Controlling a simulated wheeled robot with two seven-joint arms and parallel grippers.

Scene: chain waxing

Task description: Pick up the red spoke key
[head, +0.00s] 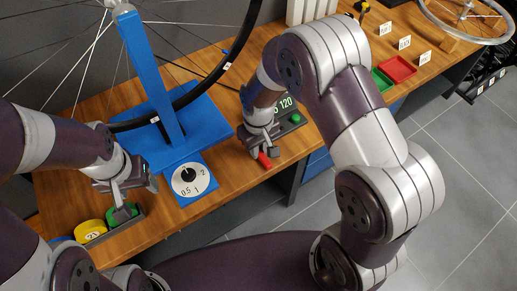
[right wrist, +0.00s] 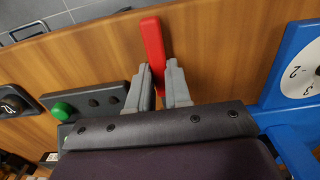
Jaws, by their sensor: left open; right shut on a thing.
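The red spoke key (head: 264,160) shows at the tips of my right gripper (head: 261,150), near the front edge of the wooden bench. In the right wrist view the red key (right wrist: 153,48) stands out between the two grey fingers of my right gripper (right wrist: 164,82), which is shut on it. Whether the key touches the bench is hard to tell. My left gripper (head: 122,205) is open at the bench's left, by a green round piece (head: 122,214); its fingertips are partly hidden.
A blue wheel stand (head: 190,128) with a dial (head: 190,180) stands between my grippers. A box with a green button (head: 295,118) and a "120" display is beside my right gripper. Yellow piece (head: 91,230) sits at left. Red tray (head: 397,69) and green tray (head: 381,80) lie further right.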

